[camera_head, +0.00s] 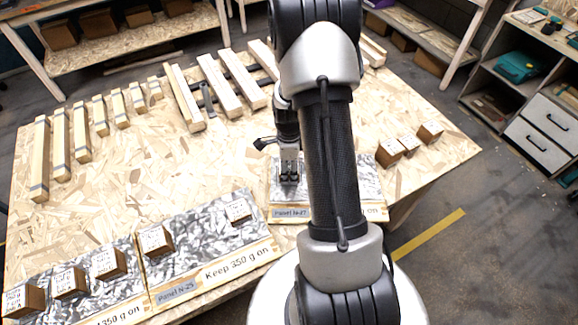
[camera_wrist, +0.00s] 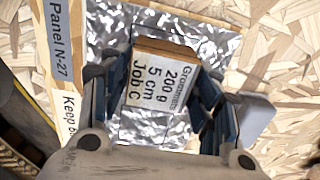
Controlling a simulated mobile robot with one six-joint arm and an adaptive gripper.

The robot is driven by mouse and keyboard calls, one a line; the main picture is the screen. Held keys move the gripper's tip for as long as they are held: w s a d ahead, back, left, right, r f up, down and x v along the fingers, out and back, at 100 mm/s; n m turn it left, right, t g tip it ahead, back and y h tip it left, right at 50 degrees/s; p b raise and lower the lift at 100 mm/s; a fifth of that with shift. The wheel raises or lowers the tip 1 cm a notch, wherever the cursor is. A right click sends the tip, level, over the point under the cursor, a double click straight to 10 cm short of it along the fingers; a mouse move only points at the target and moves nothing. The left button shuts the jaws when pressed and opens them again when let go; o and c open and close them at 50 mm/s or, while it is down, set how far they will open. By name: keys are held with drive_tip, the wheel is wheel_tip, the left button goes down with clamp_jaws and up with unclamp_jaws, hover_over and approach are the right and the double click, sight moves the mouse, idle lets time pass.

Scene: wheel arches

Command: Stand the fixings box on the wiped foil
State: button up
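A small cardboard box (camera_wrist: 160,85) with a white label reading "Grommets 200 g 5 cm Job C" is between my gripper's fingers (camera_wrist: 160,115) in the wrist view. The fingers flank it closely, but I cannot tell whether they press on it. Behind it is a foil patch (camera_wrist: 105,25) edged by a strip reading "Panel N-27". In the head view my gripper (camera_head: 289,178) points down over this foil (camera_head: 372,190), partly hidden by my arm. I cannot tell whether the box touches the foil. No label reading "fixings" is legible.
A longer foil area (camera_head: 200,235), marked "Panel N-25" and "Keep 350 g on", carries labelled boxes, including one (camera_head: 238,211). Several boxes (camera_head: 410,143) stand at the table's right. Wooden bars (camera_head: 185,97) lie at the back. The table's middle left is clear.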

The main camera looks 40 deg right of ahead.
sight(289, 166)
drive_tip(key=shift+o, duration=1.2)
drive_tip(key=shift+r, duration=0.1)
drive_tip(key=a+r+n+t+p, duration=0.1)
drive_tip(key=a+r+n+p, duration=0.2)
drive_tip(key=r, duration=0.8)
drive_tip(key=a+r+n+p, duration=0.1)
drive_tip(key=a+r+n, duration=0.3)
drive_tip(key=r, duration=0.8)
drive_tip(key=s+a+r+n+t, duration=0.3)
drive_tip(key=s+a+r+n, duration=0.9)
drive_tip(key=n, duration=0.7)
drive_tip(key=s+a, duration=0.3)
drive_tip(key=a, duration=0.1)
drive_tip(key=shift+s+r+t, duration=0.2)
drive_tip(key=shift+t, duration=0.1)
